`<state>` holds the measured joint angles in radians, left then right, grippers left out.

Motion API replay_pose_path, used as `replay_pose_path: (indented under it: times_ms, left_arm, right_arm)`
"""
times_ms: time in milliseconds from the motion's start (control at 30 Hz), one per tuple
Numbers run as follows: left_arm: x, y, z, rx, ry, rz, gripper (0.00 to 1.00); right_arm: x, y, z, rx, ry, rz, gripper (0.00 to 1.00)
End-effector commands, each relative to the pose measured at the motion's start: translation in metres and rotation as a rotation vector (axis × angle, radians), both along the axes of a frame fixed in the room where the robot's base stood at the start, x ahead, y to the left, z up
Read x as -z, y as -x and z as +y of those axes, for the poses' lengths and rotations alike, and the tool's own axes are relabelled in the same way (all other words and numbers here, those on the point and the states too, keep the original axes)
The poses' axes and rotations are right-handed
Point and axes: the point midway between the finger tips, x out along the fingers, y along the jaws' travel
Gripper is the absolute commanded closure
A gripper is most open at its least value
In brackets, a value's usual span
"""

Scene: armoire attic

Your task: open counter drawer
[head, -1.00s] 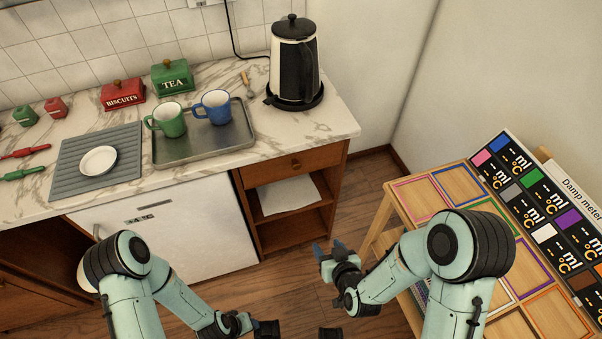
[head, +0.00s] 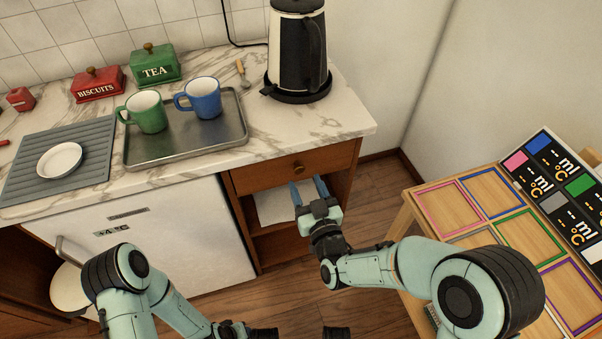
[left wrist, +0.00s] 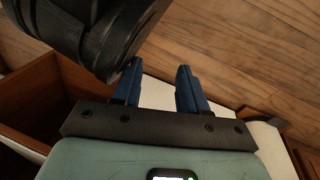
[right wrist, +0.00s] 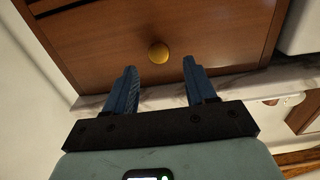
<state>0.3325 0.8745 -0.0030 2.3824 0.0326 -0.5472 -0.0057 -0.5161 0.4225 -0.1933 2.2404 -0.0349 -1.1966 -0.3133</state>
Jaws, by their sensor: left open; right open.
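The wooden counter drawer (head: 270,175) is closed, under the marble counter's right end. Its small round knob (head: 297,167) is at the middle of its front. In the right wrist view the knob (right wrist: 158,53) looks yellow and lies beyond the fingertips, roughly between them. My right gripper (head: 309,187) is open and empty, just in front of and below the knob, apart from it. My left gripper shows in the left wrist view (left wrist: 158,75), open and empty; in the head view it is low, near the bottom edge.
An open shelf (head: 270,245) with a white sheet (head: 275,207) is below the drawer. A white fridge door (head: 165,240) is left of it. On the counter are a tray (head: 190,150) with two mugs and a kettle (head: 297,55). A wooden table (head: 480,205) stands at right.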

Motion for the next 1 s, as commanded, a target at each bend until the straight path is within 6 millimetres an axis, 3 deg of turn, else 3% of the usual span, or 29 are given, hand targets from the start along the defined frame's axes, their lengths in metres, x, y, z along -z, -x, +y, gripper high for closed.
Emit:
replay_pose_path:
  times_ms: [100,300,667,833,1000]
  left_arm:
    - [0.006,0.006,0.001,-0.002,0.000,0.021,0.57]
    - [0.011,0.013,0.002,-0.004,0.002,0.043,0.57]
    - [0.012,0.015,0.002,-0.004,0.002,0.049,0.57]
    - [0.012,0.014,0.002,-0.004,0.002,0.048,0.57]
    - [0.012,0.014,0.002,-0.004,0.002,0.048,0.57]
  right_arm:
    - [0.001,-0.021,0.007,0.001,0.000,-0.001,0.44]
    - [0.001,-0.040,0.013,0.001,0.001,0.002,0.44]
    - [0.001,-0.044,0.014,0.001,0.001,0.002,0.44]
    - [0.001,-0.044,0.014,0.001,0.001,0.002,1.00]
    - [0.001,-0.044,0.014,0.001,0.001,0.002,1.00]
